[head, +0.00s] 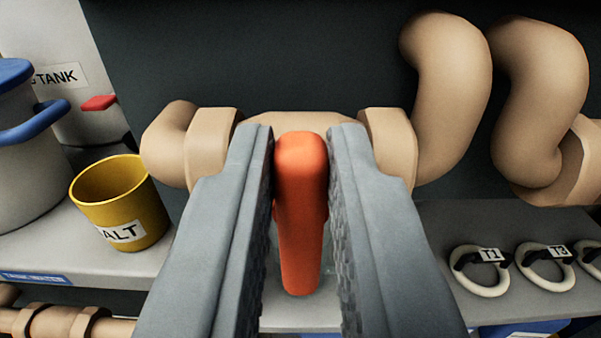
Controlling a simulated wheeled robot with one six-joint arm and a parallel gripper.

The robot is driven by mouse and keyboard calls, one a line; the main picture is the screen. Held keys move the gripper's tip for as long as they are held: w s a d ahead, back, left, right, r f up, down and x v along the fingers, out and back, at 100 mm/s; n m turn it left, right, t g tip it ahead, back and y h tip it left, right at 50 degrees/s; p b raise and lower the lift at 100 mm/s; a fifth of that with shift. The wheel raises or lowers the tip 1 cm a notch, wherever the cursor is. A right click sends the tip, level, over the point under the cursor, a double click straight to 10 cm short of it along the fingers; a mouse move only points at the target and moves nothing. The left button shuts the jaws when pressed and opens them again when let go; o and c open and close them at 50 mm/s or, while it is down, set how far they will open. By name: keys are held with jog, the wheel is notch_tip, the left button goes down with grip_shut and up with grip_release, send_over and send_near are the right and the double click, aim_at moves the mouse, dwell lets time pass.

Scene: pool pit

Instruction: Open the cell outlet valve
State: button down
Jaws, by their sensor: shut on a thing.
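An orange-red valve handle (301,205) is in the middle of the head view, in front of a horizontal beige pipe (390,140) with hex fittings. Its long grip points toward me and down in the picture. My gripper (301,150) has one grey finger on each side of the handle and is shut on it near its upper part. Below that, a gap shows between the lower handle and the ribbed finger pads. The valve body behind the handle is mostly hidden by the handle and my fingers. No label for this valve is visible.
A yellow cup (122,205) marked "ALT" and a grey container (25,160) with blue trim stand on the left shelf. Beige pipes (535,90) curve at upper right. Rings tagged T1 (480,271) and T3 (545,268) lie on the right shelf. Another pipe (60,322) runs at lower left.

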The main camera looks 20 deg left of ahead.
jog(key=shift+a+n, duration=0.1)
jog(key=shift+n, duration=0.2)
jog(key=shift+s+a+f+n, duration=0.15)
jog(key=shift+a+f+n, duration=0.35)
jog(key=shift+n, duration=2.35)
jog(key=shift+s+a+f+n, duration=0.15)
jog(key=shift+a+f+n, duration=0.3)
jog(key=shift+n, duration=2.45)
jog(key=shift+s+a+f+n, duration=0.15)
jog(key=shift+a+f+n, duration=0.3)
jog(key=shift+n, duration=2.4)
jog(key=shift+d+f, duration=0.1)
jog(key=shift+f, duration=0.05)
jog(key=c, duration=1.4)
grip_release()
jog(key=v, duration=1.7)
jog(key=shift+s, duration=0.2)
